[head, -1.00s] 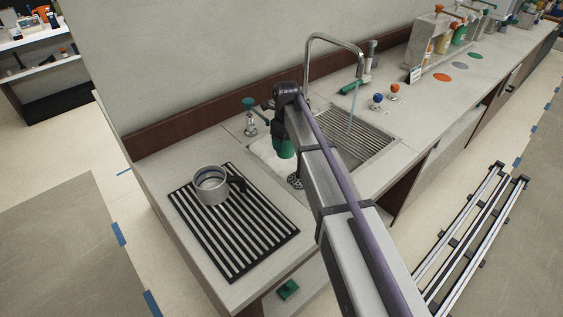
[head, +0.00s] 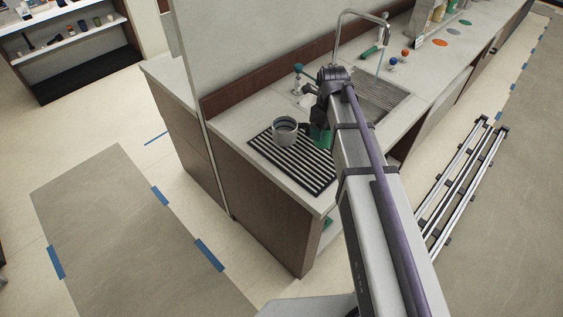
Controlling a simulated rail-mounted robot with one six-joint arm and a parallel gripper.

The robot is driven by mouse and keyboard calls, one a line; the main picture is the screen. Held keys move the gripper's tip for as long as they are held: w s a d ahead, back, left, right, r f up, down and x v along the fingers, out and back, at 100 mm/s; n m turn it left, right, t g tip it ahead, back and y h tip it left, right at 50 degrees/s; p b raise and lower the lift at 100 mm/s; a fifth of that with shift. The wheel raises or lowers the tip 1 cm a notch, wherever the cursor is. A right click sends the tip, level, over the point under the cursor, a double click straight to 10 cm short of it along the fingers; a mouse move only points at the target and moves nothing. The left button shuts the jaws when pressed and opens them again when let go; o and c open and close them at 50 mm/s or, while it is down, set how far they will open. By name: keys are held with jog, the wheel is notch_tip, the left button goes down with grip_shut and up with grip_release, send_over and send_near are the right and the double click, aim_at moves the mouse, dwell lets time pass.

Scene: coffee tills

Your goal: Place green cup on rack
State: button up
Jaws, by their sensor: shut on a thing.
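The green cup (head: 319,137) shows in the head view at the right edge of the rack, partly hidden by my arm. My gripper (head: 322,124) is at the cup and shut on it; its fingers are mostly hidden behind the arm. The rack (head: 309,172) is a black, slatted one lying on the near end of the counter. A grey mug (head: 284,130) with a dark handle stands on the rack's far part, left of the green cup. I cannot tell whether the cup touches the rack.
The sink (head: 378,98) with a running tap (head: 362,14) lies behind and right of my arm. Soap pumps (head: 299,82) stand by the back wall. The rack's near part is bare. A green thing (head: 327,222) shows below the counter's near end.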

aim_at(323, 143)
jog(key=shift+s+a+f, duration=0.1)
jog(key=shift+s+a, duration=0.05)
jog(key=shift+s, duration=0.1)
jog(key=shift+f, duration=0.1)
jog(key=f+b, duration=0.6)
jog(key=shift+w+d+f+b, duration=0.2)
jog(key=shift+w+f+b, duration=0.05)
jog(key=shift+f+b, duration=0.15)
jog(key=shift+r, duration=0.15)
notch_tip(323, 143, down, 4)
jog(key=b, duration=0.3)
jog(key=shift+b, duration=0.35)
jog(key=shift+r, duration=0.3)
jog(key=shift+f, duration=0.15)
jog(key=o, duration=0.9)
